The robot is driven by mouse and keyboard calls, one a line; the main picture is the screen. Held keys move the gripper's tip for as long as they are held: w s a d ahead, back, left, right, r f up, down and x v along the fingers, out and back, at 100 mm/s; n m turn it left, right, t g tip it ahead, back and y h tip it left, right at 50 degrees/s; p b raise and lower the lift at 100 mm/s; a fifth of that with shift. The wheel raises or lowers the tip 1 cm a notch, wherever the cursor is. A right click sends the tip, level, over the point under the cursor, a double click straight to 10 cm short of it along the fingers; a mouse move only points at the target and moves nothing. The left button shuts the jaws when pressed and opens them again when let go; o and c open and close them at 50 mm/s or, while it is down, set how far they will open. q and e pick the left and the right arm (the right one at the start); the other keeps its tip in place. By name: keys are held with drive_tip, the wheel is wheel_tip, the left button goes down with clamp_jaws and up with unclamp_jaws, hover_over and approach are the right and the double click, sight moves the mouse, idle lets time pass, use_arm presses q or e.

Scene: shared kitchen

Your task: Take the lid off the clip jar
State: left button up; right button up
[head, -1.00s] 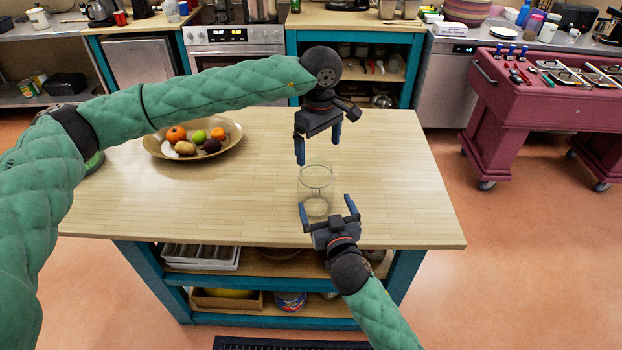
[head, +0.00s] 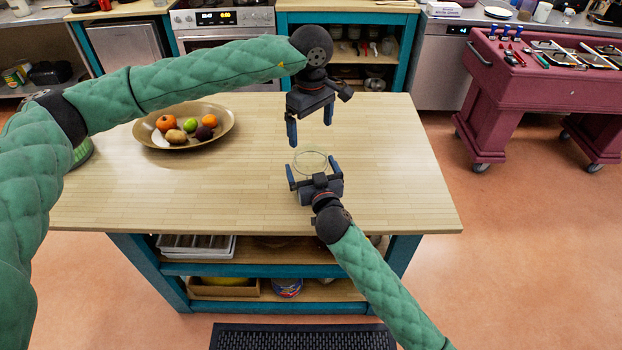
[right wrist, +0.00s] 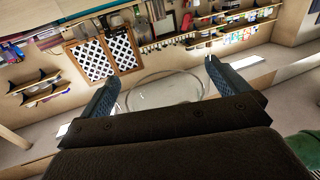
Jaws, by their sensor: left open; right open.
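The clear glass clip jar (head: 311,160) stands on the wooden island top. Its rim shows; its lower part is hidden behind my right gripper, and I cannot make out the lid or clip clearly. My right gripper (head: 313,170) is open at the near side of the jar, its fingers to the left and right of it. In the right wrist view, the jar's round glass outline (right wrist: 165,90) shows between the open fingers. My left gripper (head: 310,138) is open and empty, pointing down just above the jar.
A wide bowl (head: 160,141) of fruit stands on the left of the island top (head: 400,190). The right side of the top is clear. A maroon cart (head: 500,95) stands at the right, and a stove (head: 222,55) at the back.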

sight(311, 147)
use_arm(q)
drive_tip(key=shift+w+a+f, duration=0.1)
drive_tip(key=shift+w, duration=0.05)
use_arm(e)
drive_tip(key=shift+w+a+f, duration=0.1)
drive_tip(key=shift+w+f, duration=0.05)
drive_tip(key=shift+w, duration=0.05)
drive_tip(key=shift+c, duration=0.4)
use_arm(q)
drive_tip(key=shift+o, duration=0.2)
use_arm(e)
drive_tip(key=shift+s, duration=0.1)
drive_tip(key=c, duration=1)
use_arm(q)
drive_tip(key=shift+o, duration=0.2)
drive_tip(key=shift+r+n, duration=1.9)
drive_tip(key=shift+r, duration=0.15)
wheel_tip(311, 147, down, 12)
drive_tip(key=shift+r, duration=0.1)
drive_tip(key=c, duration=1.1)
drive_tip(key=shift+r, duration=0.7)
